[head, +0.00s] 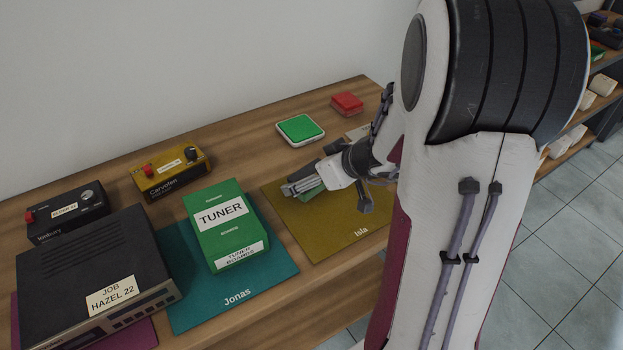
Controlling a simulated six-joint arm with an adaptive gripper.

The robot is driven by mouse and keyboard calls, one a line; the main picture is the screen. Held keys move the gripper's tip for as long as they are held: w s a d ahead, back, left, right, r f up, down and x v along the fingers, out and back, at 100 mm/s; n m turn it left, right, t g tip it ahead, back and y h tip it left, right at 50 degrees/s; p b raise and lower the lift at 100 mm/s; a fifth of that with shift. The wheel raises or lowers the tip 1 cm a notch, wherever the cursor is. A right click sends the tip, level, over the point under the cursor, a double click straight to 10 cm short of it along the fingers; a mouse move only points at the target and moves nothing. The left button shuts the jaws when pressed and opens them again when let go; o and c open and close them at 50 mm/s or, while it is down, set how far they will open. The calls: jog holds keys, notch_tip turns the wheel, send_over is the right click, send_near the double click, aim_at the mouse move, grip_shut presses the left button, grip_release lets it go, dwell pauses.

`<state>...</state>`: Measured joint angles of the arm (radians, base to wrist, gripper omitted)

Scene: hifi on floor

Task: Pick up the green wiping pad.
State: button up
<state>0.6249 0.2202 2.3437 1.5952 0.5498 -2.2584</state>
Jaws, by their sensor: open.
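A green, flat-looking item (311,193), which looks like the wiping pad, lies on the mustard mat marked "Isla" (325,241). It is mostly hidden by my gripper (329,198). My gripper is low over the mat, with its fingers apart, one to the left by the green item and one to the right. I cannot tell whether either finger touches it. A second green square (300,128) with a white border lies further back on the wooden table, apart from my gripper.
A green "TUNER" box (227,226) stands on the teal "Jonas" mat (189,311), left of my gripper. A black device (92,268), a yellow pedal (170,172) and a dark pedal (67,216) are further left. A red block (347,103) is at the back. The wooden table (262,143) has clear room behind.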

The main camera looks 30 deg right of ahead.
jog(key=shift+c, duration=0.4)
jog(key=c, duration=1.1)
jog(key=shift+r, duration=0.15)
notch_tip(320, 180, up, 18)
dwell(0.5)
dwell(0.4)
